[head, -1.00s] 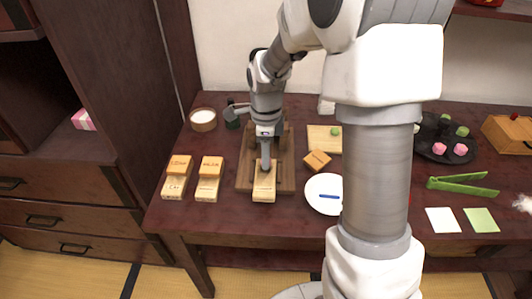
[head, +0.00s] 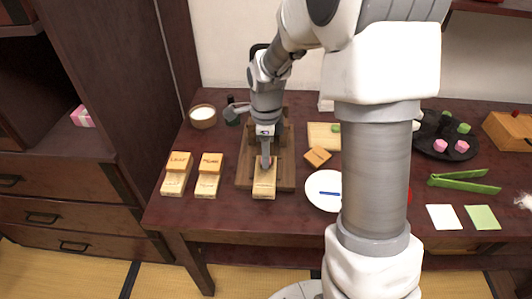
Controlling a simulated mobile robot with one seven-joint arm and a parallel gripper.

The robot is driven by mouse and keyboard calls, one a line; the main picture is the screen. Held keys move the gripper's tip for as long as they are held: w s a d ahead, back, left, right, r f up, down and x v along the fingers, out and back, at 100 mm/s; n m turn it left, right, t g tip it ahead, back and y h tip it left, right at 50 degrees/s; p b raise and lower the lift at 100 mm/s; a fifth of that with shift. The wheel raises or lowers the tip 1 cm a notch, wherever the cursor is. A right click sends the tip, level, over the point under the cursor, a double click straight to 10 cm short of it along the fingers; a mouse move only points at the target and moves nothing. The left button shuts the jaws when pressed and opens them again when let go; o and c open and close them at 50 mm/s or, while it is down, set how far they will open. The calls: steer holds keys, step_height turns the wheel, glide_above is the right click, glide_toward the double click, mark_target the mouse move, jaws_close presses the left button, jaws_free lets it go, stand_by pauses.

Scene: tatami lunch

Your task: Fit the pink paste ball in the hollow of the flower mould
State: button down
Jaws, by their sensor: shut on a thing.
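A pale wooden mould base (head: 264,188) lies on a dark wooden stand (head: 245,183) left of the table's middle. My gripper (head: 266,164) points down over the far part of this base. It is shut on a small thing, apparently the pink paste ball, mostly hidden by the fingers. The hollow is also hidden, and I cannot tell whether the ball touches it. I cannot read a flower label on this base. Two lidded moulds stand to the left: one marked LEAF (head: 178,163) and another (head: 210,164) with an unclear label.
A loose orange wooden block (head: 317,156) and a white plate (head: 322,203) with a blue stick lie right of the stand. A white-filled bowl (head: 203,116) stands behind left. A dark tray (head: 428,151) holds pink and green pieces. Green tongs (head: 464,181) lie at right.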

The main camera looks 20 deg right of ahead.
steer(key=shift+f, duration=0.2)
steer(key=c, duration=0.5)
jaws_free()
steer(key=shift+c, duration=0.2)
steer(key=shift+r, duration=0.1)
steer(key=shift+r+p, duration=2.75)
steer(key=shift+r, duration=0.7)
